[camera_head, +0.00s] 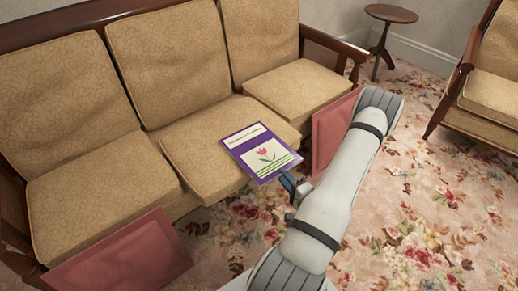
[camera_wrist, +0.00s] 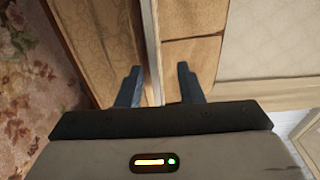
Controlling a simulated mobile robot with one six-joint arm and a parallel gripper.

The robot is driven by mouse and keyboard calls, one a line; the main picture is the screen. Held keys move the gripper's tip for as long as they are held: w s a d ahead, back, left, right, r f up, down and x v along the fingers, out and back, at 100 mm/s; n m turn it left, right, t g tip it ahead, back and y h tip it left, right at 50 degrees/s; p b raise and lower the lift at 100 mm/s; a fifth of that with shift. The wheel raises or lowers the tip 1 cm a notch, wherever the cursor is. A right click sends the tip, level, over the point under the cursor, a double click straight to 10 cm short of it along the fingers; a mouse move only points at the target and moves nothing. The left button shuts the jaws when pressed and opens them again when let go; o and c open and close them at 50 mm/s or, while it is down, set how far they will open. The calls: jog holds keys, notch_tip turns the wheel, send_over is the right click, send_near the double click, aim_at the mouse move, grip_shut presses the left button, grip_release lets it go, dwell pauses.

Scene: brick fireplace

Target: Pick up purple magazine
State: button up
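The purple magazine (camera_head: 260,152) has a white panel with a red tulip. It lies on the sofa's middle seat cushion (camera_head: 197,137), with its near end at or over the front edge. In the head view my gripper (camera_head: 291,183) is at the magazine's near right corner. In the wrist view my gripper (camera_wrist: 159,72) has its two blue-grey fingers apart. A thin pale strip (camera_wrist: 151,45) runs between them, closer to the left finger; it looks like the magazine seen edge-on, but its cover is hidden there. Contact cannot be told.
The sofa (camera_head: 88,13) has a wooden frame and tan cushions. Red panels (camera_head: 125,258) stand along its front, one beside my arm. A small round table (camera_head: 391,13) and an armchair (camera_head: 492,95) stand at the right. The floral carpet (camera_head: 425,215) between is clear.

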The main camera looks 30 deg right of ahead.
aim_at(274, 166)
jog(key=w, duration=0.2)
jog(key=w+b, duration=0.1)
jog(key=w, duration=0.1)
jog(key=w+b, duration=0.1)
jog(key=w, duration=0.1)
jog(key=shift+w+d+f, duration=0.15)
jog(key=shift+d+f, duration=0.05)
jog(key=shift+f, duration=0.2)
jog(key=shift+w, duration=0.4)
jog(key=shift+c, duration=0.5)
grip_shut()
jog(key=shift+r, duration=0.1)
